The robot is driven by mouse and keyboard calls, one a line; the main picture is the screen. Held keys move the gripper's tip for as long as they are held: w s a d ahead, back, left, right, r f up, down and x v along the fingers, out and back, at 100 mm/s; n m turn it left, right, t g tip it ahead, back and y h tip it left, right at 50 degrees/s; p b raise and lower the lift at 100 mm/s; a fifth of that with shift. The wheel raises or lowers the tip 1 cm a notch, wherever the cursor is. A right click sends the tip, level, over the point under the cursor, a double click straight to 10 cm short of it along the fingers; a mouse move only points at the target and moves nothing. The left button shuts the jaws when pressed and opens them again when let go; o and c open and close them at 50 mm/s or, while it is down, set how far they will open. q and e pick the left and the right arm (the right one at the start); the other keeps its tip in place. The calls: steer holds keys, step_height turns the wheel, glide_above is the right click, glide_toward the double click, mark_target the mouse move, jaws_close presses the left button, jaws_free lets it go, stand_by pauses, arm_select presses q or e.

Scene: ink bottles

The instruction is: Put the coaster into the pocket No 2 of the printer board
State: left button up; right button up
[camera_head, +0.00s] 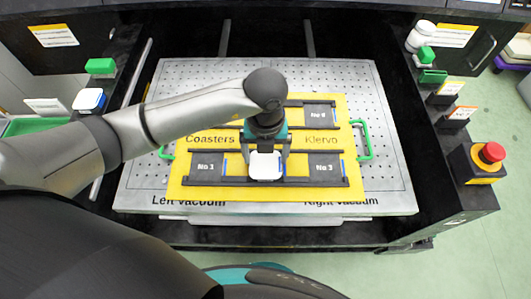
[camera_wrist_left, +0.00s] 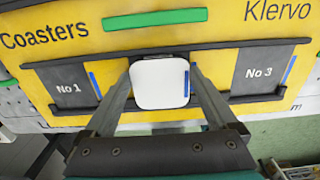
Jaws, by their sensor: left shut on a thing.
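The white rounded-square coaster (camera_head: 265,166) is held by my left gripper (camera_head: 266,158), which is shut on its sides. In the left wrist view the coaster (camera_wrist_left: 159,83) sits between the two fingers of the gripper (camera_wrist_left: 160,88). It is over the middle pocket of the front row, between the pocket marked No 1 (camera_head: 207,165) and the pocket marked No 3 (camera_head: 326,167). The coaster hides the middle pocket's label. Whether it touches the pocket floor I cannot tell. The yellow printer board (camera_head: 181,189) lies on the perforated metal bed. My right gripper is not in view.
The board has green handles, the right one (camera_head: 363,139) being clear of my arm. My left arm crosses above the board's left side. A red emergency button (camera_head: 492,152) and small green and white items stand on the printer's side rails. The perforated bed (camera_head: 390,180) is bare around the board.

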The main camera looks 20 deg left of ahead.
mark_target(266, 160)
arm_select(q)
steer(key=shift+f, duration=0.1)
steer(key=o, duration=1.2)
step_height(266, 160, up, 12)
steer(key=shift+r+p, duration=0.2)
steer(key=shift+p, duration=0.45)
steer(key=shift+f, duration=0.1)
